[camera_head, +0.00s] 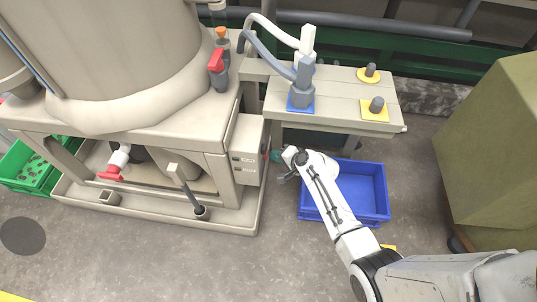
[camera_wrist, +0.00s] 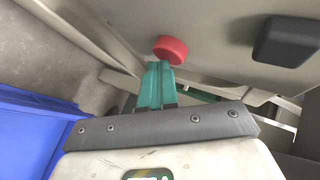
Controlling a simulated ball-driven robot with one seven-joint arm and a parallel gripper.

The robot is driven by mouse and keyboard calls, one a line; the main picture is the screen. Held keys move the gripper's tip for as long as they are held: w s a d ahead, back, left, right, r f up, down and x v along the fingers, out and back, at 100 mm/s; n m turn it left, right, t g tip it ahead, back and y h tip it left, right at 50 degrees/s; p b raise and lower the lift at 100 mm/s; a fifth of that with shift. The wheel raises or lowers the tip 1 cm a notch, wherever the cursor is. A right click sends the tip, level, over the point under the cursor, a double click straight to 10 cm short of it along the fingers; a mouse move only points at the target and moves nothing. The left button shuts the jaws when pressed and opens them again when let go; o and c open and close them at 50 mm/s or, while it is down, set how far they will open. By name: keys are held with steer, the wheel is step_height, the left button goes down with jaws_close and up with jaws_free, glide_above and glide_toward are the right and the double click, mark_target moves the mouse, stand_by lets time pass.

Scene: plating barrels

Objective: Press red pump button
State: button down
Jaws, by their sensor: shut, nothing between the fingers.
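The red pump button (camera_wrist: 170,49) is a round red knob on the face of a beige control box (camera_head: 247,150). In the head view only a small red bit of it shows (camera_head: 265,155), at the box's right side. My gripper (camera_head: 275,156) has teal fingers and is shut and empty. Its fingertips also show in the wrist view (camera_wrist: 160,68), right at the near edge of the button. They overlap it in the picture; I cannot tell whether they touch it.
A dark block-shaped part (camera_wrist: 285,40) sits on the panel to the right of the button. A blue crate (camera_head: 345,185) stands on the floor under my arm. A bench (camera_head: 335,102) with a grey hose fitting (camera_head: 303,85) stands behind. Open floor lies in front.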

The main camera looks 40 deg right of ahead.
steer(key=s+d, duration=0.3)
steer(key=s, duration=0.1)
steer(key=shift+s+d, duration=0.4)
stand_by(0.9)
steer(key=s+a+r+n+g+y, duration=0.1)
steer(key=s+a+n+g, duration=0.25)
steer(key=a, duration=0.35)
steer(key=s+a+r+n+g+y, duration=0.1)
steer(key=s+a+n+g, duration=0.1)
steer(key=s+a+n, duration=0.4)
steer(key=s+a+r+n+g+h, duration=0.2)
steer(key=s+r+n+g, duration=0.1)
steer(key=s+r, duration=0.3)
steer(key=s+a+r+n+g+h, duration=0.1)
steer(key=s+a+r+n+g, duration=0.2)
steer(key=s, duration=0.5)
step_height(320, 180, up, 28)
steer(key=d+p, duration=0.1)
steer(key=p, duration=2.6)
steer(key=shift+d+r+t, duration=0.15)
steer(key=shift+d+t, duration=0.15)
steer(key=shift+t, duration=0.15)
